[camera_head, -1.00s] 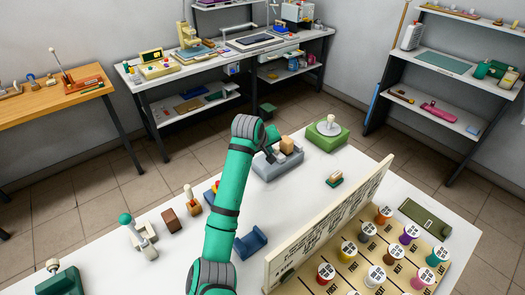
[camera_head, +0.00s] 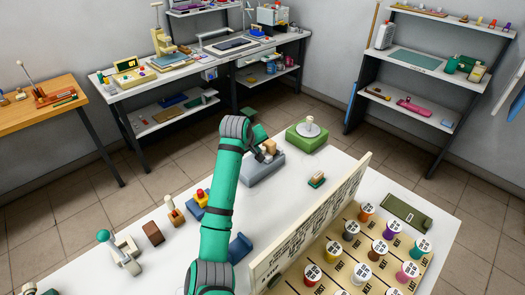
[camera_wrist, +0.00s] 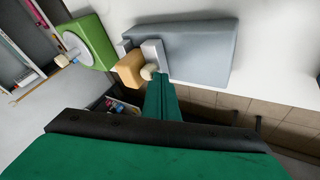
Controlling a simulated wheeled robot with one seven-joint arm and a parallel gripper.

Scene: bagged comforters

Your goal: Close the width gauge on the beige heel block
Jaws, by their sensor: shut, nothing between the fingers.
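The width gauge (camera_head: 262,174) is a grey-blue block on the white table; it also shows in the wrist view (camera_wrist: 205,52), with two upright light grey jaws. The beige heel block (camera_head: 271,146) stands at the jaws, and in the wrist view the heel block (camera_wrist: 130,70) is at their near side. A cream round knob (camera_wrist: 148,72) sits beside the block, at the tip of my gripper. My gripper (camera_wrist: 157,82) is shut with nothing between its green fingers. Its tip appears close to the knob; I cannot tell if they touch. In the head view my gripper (camera_head: 262,147) is partly hidden.
A green block with a white disc and knob (camera_head: 306,134) stands right of the gauge. A lettered board (camera_head: 318,220) with several cups stands at the right. Several small fixtures stand at the left.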

